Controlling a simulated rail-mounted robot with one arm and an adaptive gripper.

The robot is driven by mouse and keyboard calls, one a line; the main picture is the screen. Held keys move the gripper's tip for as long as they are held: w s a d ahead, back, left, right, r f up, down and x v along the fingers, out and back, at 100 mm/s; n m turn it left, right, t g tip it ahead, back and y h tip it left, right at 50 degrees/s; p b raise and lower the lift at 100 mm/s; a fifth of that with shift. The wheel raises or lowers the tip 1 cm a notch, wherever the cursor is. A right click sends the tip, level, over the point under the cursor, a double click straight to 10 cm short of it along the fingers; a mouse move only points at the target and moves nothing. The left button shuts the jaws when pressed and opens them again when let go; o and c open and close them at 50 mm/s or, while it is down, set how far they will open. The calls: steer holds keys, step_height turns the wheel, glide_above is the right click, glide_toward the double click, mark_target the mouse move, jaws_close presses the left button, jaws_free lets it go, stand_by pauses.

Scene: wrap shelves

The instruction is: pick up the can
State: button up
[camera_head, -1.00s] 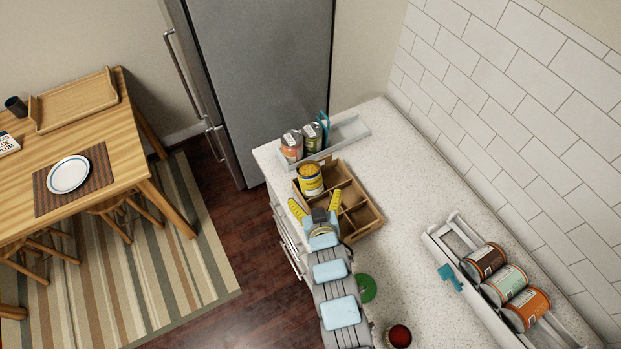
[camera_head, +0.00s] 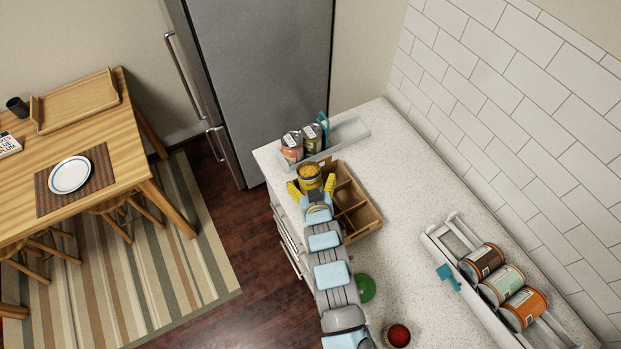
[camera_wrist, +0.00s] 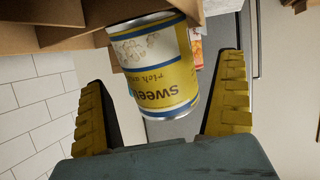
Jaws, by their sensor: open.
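A yellow can with blue and white bands, likely sweetcorn, (camera_head: 309,174) stands in a corner compartment of the brown divided box (camera_head: 362,228) on the counter. In the wrist view the can (camera_wrist: 155,70) shows large between my fingers, past their tips, with its upper part near the box edge (camera_wrist: 60,38). My gripper (camera_head: 312,188) has yellow ridged fingers and is open, one finger on each side of the can. The wrist view also shows my gripper (camera_wrist: 165,100) with a gap between each finger and the can. The can's lower part is hidden in the head view.
A grey tray (camera_head: 352,131) with two cans (camera_head: 292,146) stands behind the box. A white rack (camera_head: 437,236) holds three cans lying down at right. A green round thing (camera_head: 366,288) and a red one (camera_head: 398,336) are near my arm. The counter's middle is clear.

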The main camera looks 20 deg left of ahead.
mark_target(311, 177)
steer(key=shift+x, duration=1)
steer(key=c, duration=1.3)
steer(key=shift+o, duration=0.2)
steer(key=shift+r, duration=1.65)
steer(key=s+r, duration=0.2)
steer(key=s+d+r, duration=0.1)
steer(key=s+r, duration=0.1)
steer(key=shift+d+r+b, duration=0.1)
steer(key=shift+r+b, duration=0.25)
steer(key=shift+r, duration=0.05)
steer(key=s+d+r+p, duration=0.2)
steer(key=s+r, duration=0.3)
steer(key=s, duration=0.4)
steer(key=shift+s+d+p, duration=0.3)
steer(key=shift+d+p, duration=0.05)
steer(key=shift+p, duration=0.4)
